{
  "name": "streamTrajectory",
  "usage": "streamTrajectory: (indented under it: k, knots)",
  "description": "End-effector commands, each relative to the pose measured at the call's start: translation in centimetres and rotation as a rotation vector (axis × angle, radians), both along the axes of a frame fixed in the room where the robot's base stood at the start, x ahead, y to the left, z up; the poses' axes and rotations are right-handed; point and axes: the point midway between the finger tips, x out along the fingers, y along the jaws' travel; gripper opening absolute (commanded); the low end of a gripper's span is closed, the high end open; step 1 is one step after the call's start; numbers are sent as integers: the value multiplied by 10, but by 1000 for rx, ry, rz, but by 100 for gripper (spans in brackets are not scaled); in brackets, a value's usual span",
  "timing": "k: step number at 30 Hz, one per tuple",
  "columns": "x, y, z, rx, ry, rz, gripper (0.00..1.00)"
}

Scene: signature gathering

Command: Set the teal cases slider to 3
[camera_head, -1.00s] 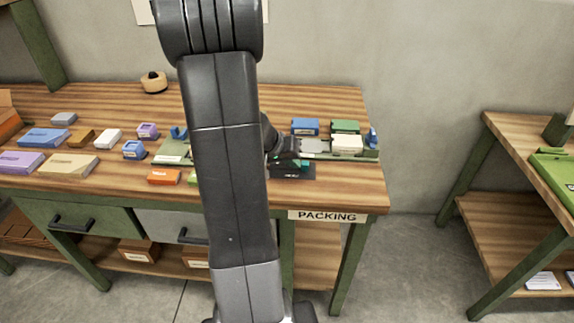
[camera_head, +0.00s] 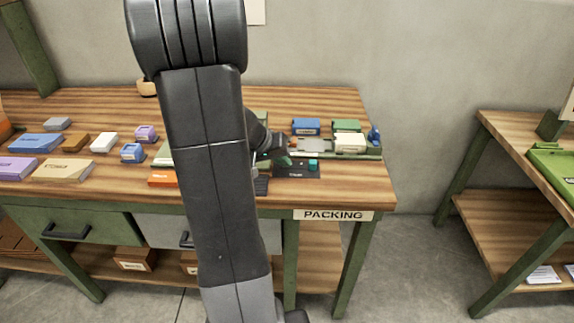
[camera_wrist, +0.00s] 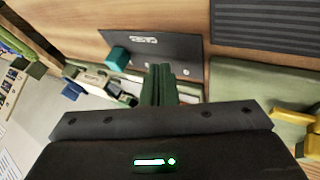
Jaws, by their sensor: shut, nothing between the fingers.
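The teal slider knob (camera_head: 313,162) sits towards the right end of a small dark panel (camera_head: 297,171) on the packing table. In the wrist view the teal knob (camera_wrist: 118,58) is at the left of the dark panel (camera_wrist: 165,50), which carries a pale label and small marks too blurred to read. My gripper (camera_head: 286,160) is shut and empty, just left of the knob in the head view. In the wrist view its fingertips (camera_wrist: 160,72) are beside the knob, apart from it, over the panel's edge. My arm hides part of the table.
Several coloured boxes lie at the table's left. A dark ribbed pad (camera_wrist: 265,25) shows in the wrist view. The front strip by the PACKING sign (camera_head: 333,215) is clear.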

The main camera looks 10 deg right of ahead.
Motion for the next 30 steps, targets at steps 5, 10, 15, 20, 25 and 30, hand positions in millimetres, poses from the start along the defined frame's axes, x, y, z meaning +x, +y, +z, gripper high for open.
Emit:
streamTrajectory:
  k: [5,10,15,20,25,30]
  knots:
    - [-6,18,28,1,-6,4,0]
    - [-13,36,52,1,-6,4,0]
    - [-19,47,69,1,-3,4,0]
    - [-21,51,74,1,-2,2,0]
    - [-21,51,74,1,-1,1,0]
    - [-21,51,73,1,-1,1,0]
